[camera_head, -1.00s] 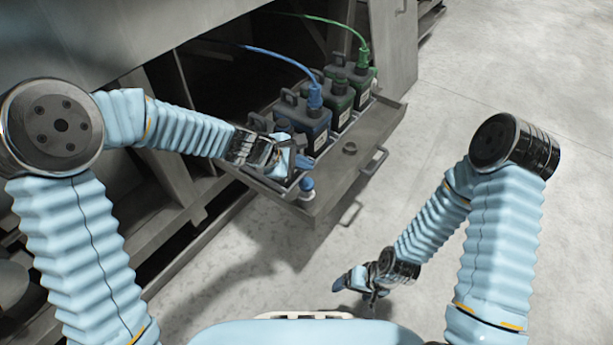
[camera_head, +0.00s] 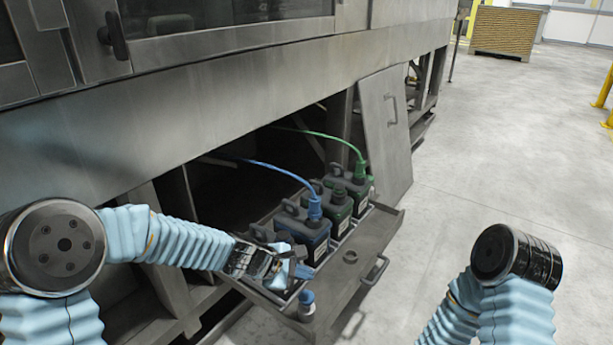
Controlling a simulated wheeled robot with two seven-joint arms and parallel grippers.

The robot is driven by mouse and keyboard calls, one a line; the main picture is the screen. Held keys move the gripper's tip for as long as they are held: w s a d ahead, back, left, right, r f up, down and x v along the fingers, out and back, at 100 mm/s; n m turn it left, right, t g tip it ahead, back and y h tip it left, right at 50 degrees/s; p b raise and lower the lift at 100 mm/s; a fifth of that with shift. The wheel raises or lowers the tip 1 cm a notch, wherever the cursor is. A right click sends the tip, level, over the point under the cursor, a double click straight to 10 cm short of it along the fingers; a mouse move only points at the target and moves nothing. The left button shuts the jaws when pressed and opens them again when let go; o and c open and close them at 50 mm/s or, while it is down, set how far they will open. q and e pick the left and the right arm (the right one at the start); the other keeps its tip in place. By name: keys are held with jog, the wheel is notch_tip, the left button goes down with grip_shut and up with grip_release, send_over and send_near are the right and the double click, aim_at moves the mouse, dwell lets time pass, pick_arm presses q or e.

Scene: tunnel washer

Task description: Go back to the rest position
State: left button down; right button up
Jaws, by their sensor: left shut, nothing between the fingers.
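My left gripper (camera_head: 290,272) is shut and empty at the near end of the pulled-out tray (camera_head: 338,290), beside the dark blue container (camera_head: 311,246). I cannot tell whether it touches the container. My left arm comes in from the left edge and reaches to the tray. My right arm stands at the lower right. Its gripper is below the picture's edge and hidden.
Green-marked containers (camera_head: 359,188) stand farther back in the tray. A blue hose (camera_head: 270,168) and a green hose (camera_head: 325,136) run into the steel machine (camera_head: 230,60). A blue-capped bottle (camera_head: 306,303) is at the tray's near edge. A panel (camera_head: 386,125) leans behind.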

pick_arm(q)
jog(key=shift+m+g+y, duration=0.5)
jog(key=shift+m+y, duration=0.3)
jog(key=shift+m, duration=0.1)
jog(key=s+a+f, duration=0.1)
jog(key=f, duration=0.1)
jog(key=a+f+p, duration=0.1)
jog(key=s+a+f, duration=0.1)
jog(key=f, duration=0.1)
jog(key=shift+s+f, duration=0.35)
jog(key=s+a+f+m+g+y+p, duration=0.1)
jog(key=s+a+f+m+p, duration=0.1)
jog(key=s+a+f+m, duration=0.2)
jog(key=s+a+f+m+g+y+p, duration=0.1)
jog(key=s+a+f+m+p, duration=0.2)
jog(key=s+f+m, duration=0.4)
jog(key=s+a+f, duration=0.1)
jog(key=s+f, duration=0.2)
jog(key=s, duration=0.5)
jog(key=shift+s+g, duration=0.15)
jog(key=shift+g, duration=0.25)
